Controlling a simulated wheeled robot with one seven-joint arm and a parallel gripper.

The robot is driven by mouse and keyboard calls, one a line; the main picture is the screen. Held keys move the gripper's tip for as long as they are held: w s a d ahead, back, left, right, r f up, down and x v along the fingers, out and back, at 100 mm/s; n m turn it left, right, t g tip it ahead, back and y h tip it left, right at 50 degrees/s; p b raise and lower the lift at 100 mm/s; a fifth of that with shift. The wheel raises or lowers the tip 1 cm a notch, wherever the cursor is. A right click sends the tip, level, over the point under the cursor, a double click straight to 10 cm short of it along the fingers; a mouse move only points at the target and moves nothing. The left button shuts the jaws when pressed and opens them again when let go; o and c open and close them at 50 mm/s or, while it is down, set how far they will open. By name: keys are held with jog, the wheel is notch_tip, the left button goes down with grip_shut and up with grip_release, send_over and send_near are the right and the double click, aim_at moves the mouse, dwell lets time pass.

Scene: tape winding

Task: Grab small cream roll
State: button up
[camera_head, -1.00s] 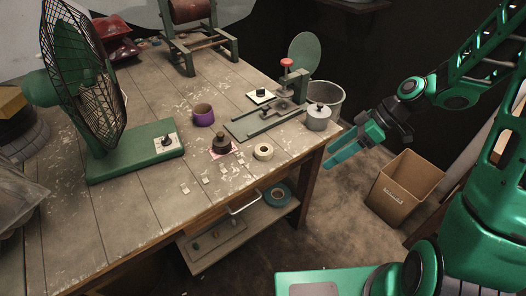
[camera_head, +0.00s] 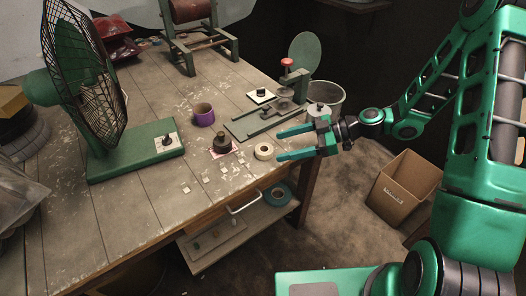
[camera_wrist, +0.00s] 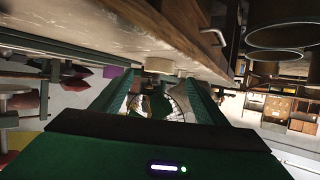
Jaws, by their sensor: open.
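The small cream roll (camera_head: 264,151) lies flat on the wooden table near its right edge. In the wrist view the cream roll (camera_wrist: 160,66) shows just beyond and between the fingertips, apart from them. My gripper (camera_head: 282,144) is open and empty, its green fingers pointing left over the table's right edge, just right of the roll. The fingers also show in the wrist view (camera_wrist: 158,84), spread to both sides.
A dark weight (camera_head: 221,145) and a purple roll (camera_head: 203,115) stand left of the cream roll. A green metal device (camera_head: 262,121) lies behind it. A green fan (camera_head: 135,152) stands at left.

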aim_at(270, 149)
jog(key=shift+x, duration=2.7)
jog(key=shift+w+f, duration=0.1)
jog(key=c, duration=1.2)
